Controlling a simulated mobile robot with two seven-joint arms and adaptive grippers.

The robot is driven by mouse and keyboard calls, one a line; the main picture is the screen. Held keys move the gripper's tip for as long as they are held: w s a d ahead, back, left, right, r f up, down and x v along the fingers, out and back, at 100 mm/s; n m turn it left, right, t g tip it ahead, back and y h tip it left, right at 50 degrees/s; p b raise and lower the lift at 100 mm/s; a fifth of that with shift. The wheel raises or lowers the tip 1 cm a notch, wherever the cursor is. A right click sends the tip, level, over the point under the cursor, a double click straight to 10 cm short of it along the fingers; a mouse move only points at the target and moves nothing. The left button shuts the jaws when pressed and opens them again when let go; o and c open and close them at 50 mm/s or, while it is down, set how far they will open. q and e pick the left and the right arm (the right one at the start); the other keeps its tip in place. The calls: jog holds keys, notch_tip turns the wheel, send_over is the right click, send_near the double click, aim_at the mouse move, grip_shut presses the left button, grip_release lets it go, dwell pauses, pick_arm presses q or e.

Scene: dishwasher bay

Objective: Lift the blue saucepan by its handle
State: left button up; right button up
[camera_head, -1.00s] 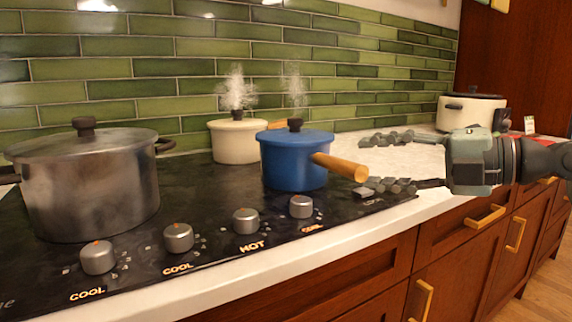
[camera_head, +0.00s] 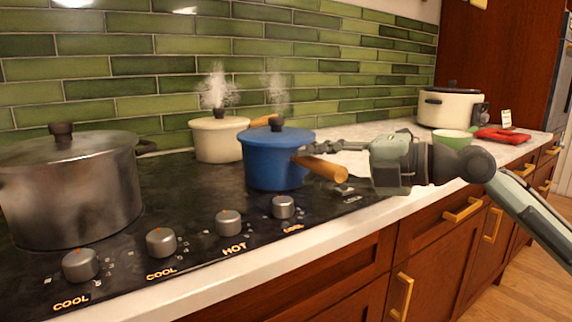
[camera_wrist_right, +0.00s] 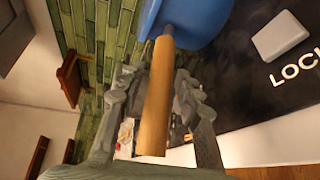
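The blue saucepan (camera_head: 275,162) stands on the black stovetop with its dark-knobbed lid on and steam above it. Its wooden handle (camera_head: 322,168) points right and toward the front. My right gripper (camera_head: 325,167) is at the handle, one finger on its far side and the other partly hidden at its near side. In the right wrist view, the handle (camera_wrist_right: 157,100) runs between the two open fingers, with a gap showing on each side. The blue pan body (camera_wrist_right: 190,18) is just beyond the fingertips. My left gripper is not in view.
A cream pot (camera_head: 216,142) steams behind the saucepan. A large steel pot (camera_head: 68,190) stands at left. Control knobs (camera_head: 228,222) line the stove's front. A cream cooker (camera_head: 450,109), green bowl (camera_head: 452,139) and red item (camera_head: 503,135) are on the right counter.

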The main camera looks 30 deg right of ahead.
grip_shut()
jog(key=shift+r, duration=0.2)
